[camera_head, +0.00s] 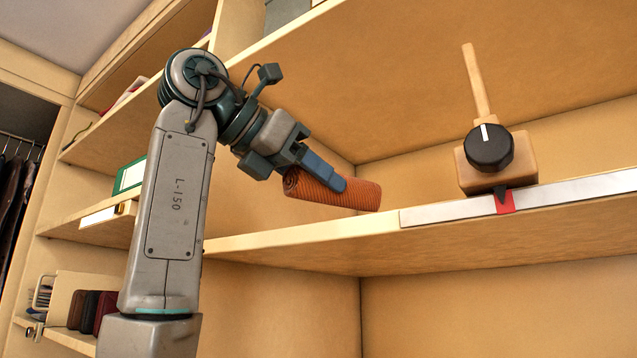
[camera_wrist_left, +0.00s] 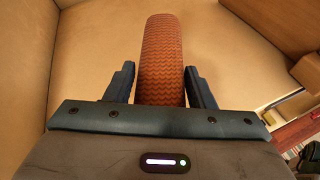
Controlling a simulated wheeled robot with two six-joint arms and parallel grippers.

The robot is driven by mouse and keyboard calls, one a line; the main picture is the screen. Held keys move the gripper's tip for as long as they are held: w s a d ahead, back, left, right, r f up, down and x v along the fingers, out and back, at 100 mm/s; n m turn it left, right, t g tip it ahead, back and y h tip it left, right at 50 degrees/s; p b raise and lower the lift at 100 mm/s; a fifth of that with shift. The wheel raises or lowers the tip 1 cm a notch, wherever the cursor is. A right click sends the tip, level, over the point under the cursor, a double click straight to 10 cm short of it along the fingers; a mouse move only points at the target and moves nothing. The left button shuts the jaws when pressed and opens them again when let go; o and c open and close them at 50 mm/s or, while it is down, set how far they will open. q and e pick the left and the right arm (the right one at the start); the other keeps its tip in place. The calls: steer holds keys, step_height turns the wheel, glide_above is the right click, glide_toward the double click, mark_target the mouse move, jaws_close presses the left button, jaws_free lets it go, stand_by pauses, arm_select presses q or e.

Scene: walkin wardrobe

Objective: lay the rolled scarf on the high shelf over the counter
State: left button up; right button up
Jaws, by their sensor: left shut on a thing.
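The rolled scarf (camera_head: 332,190), orange-brown with a zigzag knit, is held by my left gripper (camera_head: 325,177), whose blue fingers are shut on it. The roll lies nearly level, tilted slightly down to the right. It is just above the front edge of the high shelf (camera_head: 300,237); I cannot tell whether it touches the board. In the left wrist view the scarf (camera_wrist_left: 161,60) stands lengthwise between the two fingers (camera_wrist_left: 160,85) and extends beyond their tips. My right gripper is not in view.
A wooden block with a black dial (camera_head: 488,148) and an upright stick stands on the shelf at the right, by a white strip (camera_head: 445,213) with a red mark. Another board (camera_head: 420,70) is overhead. Side shelves at left hold a green-white box (camera_head: 130,175) and dark wallets (camera_head: 92,310).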

mark_target(307, 203)
arm_select(q)
steer(key=shift+w+d, duration=0.1)
steer(key=shift+w, duration=0.4)
steer(key=shift+w+d+f+p, duration=0.2)
steer(key=shift+w+p, duration=0.1)
steer(key=shift+w, duration=0.15)
steer(key=shift+w+d+f+p, duration=0.1)
steer(key=shift+w+d+p, duration=0.05)
steer(key=shift+w+p, duration=0.2)
step_height(307, 203, down, 3)
steer(key=shift+s+r+p, duration=0.1)
steer(key=shift+p, duration=0.4)
steer(key=shift+a+f, duration=0.2)
steer(key=shift+f, duration=0.1)
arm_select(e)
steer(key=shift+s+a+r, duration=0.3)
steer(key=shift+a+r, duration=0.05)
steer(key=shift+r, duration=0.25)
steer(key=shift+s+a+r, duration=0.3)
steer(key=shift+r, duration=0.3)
arm_select(q)
steer(key=shift+d, duration=0.1)
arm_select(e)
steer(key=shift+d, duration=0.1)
